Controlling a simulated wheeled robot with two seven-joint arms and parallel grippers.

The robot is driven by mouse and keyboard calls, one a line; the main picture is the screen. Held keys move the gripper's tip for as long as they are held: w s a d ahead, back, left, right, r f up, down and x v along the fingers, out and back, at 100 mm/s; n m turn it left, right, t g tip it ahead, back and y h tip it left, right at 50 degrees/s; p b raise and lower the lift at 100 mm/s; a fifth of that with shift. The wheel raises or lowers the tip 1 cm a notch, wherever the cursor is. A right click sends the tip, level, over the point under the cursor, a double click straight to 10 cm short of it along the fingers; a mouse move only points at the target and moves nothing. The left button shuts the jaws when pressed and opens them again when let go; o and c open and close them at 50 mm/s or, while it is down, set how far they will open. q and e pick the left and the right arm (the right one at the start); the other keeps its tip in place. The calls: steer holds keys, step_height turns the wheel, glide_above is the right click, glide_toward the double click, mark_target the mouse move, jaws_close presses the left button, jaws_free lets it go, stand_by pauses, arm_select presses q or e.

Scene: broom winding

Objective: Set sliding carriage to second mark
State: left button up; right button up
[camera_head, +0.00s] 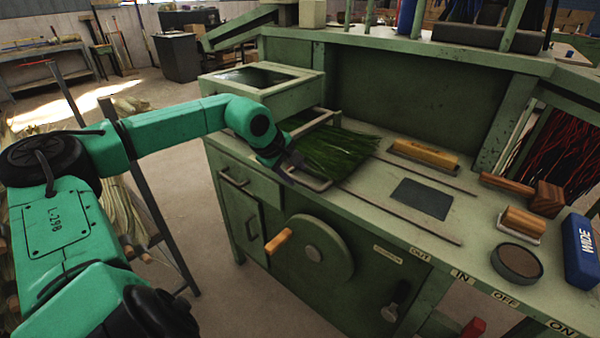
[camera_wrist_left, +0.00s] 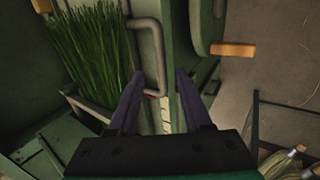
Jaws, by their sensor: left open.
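The sliding carriage is a green tray filled with long green bristles (camera_head: 335,152), on the left part of the workbench top. A bent grey metal handle (camera_head: 309,181) sticks out at its front edge. My left gripper (camera_head: 298,170) is at this handle. In the left wrist view the gripper (camera_wrist_left: 158,78) is open, and the handle bar (camera_wrist_left: 157,55) appears between its two dark fingers. I cannot tell whether a finger touches it. The bristles (camera_wrist_left: 92,52) lie to the left there. A pale strip with a small red mark (camera_wrist_left: 163,118) shows between the fingers. My right gripper is not in view.
Two thin rails (camera_head: 415,216) run rightward along the bench top, with a dark plate (camera_head: 422,198) between them. A yellow-topped brush block (camera_head: 425,154) stands behind. A round crank wheel with a wooden knob (camera_head: 278,240) is on the bench front. A blue block (camera_head: 581,250) stands far right.

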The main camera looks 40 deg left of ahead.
mark_target(301, 181)
arm_select(q)
steer(key=shift+w+a+f, duration=0.15)
steer(key=shift+w+f, duration=0.1)
steer(key=shift+f, duration=0.3)
steer(key=shift+w+a+f, duration=0.1)
steer(key=shift+w+f, duration=0.1)
steer(key=shift+f, duration=0.55)
steer(key=shift+w+d+f, duration=0.2)
steer(key=shift+w+f, duration=0.3)
steer(key=shift+w, duration=0.1)
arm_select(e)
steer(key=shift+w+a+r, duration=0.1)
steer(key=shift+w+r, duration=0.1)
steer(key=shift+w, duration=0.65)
arm_select(q)
jaws_close()
steer(key=shift+s, duration=0.1)
